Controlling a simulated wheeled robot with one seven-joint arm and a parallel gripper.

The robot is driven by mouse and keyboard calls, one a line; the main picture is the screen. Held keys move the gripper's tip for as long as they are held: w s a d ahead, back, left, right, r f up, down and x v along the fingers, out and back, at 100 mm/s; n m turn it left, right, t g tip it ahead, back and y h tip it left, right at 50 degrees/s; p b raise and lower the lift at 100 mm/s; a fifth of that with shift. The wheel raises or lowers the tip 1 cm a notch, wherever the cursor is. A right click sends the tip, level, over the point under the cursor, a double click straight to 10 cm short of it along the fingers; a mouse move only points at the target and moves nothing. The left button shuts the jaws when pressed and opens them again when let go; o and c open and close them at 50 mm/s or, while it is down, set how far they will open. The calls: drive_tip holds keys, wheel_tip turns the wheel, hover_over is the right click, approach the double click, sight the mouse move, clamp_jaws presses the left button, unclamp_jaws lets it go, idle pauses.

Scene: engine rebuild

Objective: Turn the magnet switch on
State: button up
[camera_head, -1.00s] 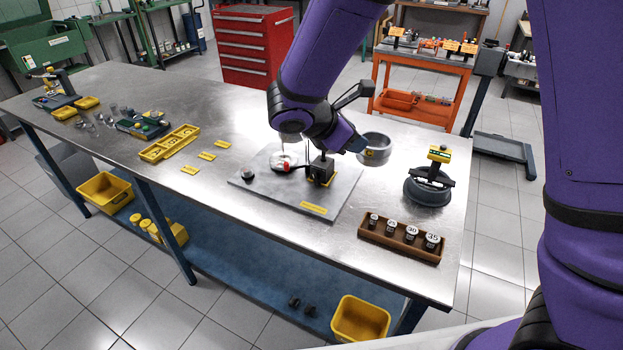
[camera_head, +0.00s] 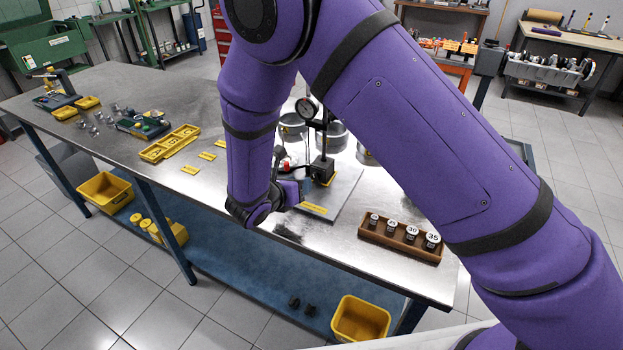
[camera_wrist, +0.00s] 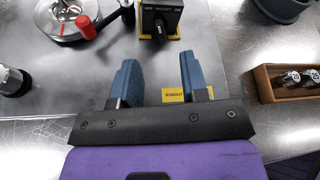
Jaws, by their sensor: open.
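The magnet switch is a dark knob (camera_wrist: 158,33) on the front of the black magnetic base (camera_wrist: 172,13). Its label reads OFF at left, MAGNET in the middle and ON at right; I cannot tell the knob's setting. In the head view the magnetic base (camera_head: 322,169) stands on the grey plate (camera_head: 345,190), with a dial gauge (camera_head: 307,108) above it. My gripper (camera_wrist: 166,68) is open and empty, its two blue fingers apart. It faces the base, with the knob beyond the gap between the fingertips and not touched.
A round fixture with a red-tipped handle (camera_wrist: 86,27) is left of the base. A dark bolt-like part (camera_wrist: 12,80) lies at far left. A wooden tray (camera_wrist: 285,82) of numbered weights is at right. A yellow RUNOUT label (camera_wrist: 173,95) lies on the plate.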

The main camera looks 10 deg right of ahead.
sight(314, 178)
drive_tip(key=x, duration=0.7)
drive_tip(key=shift+c, duration=0.2)
